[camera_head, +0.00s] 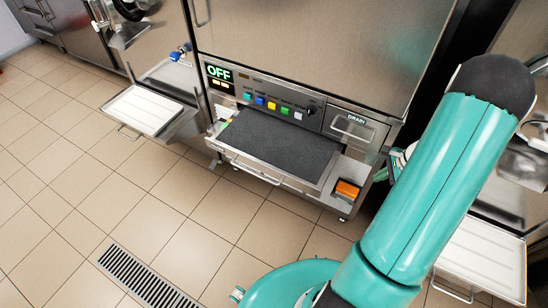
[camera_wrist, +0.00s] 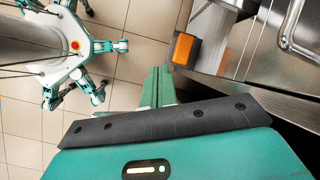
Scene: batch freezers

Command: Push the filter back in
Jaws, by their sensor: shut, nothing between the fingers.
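The filter (camera_head: 277,143) is a flat dark grey panel in a metal-framed drawer. In the head view it sticks out from the low front of the freezer, under the button panel. A bar handle (camera_head: 255,170) runs along its front edge. In the wrist view my gripper (camera_wrist: 158,72) is shut and empty, its teal fingers together. It is near the orange block (camera_wrist: 183,49) at the machine's corner, with a gap between them. In the head view the gripper is mostly hidden behind my teal arm, to the right of the filter.
The panel shows a lit OFF display (camera_head: 219,73) and coloured buttons. A DRAIN drawer (camera_head: 354,126) sits right of the panel. White trays stick out at left (camera_head: 143,110) and lower right (camera_head: 484,255).

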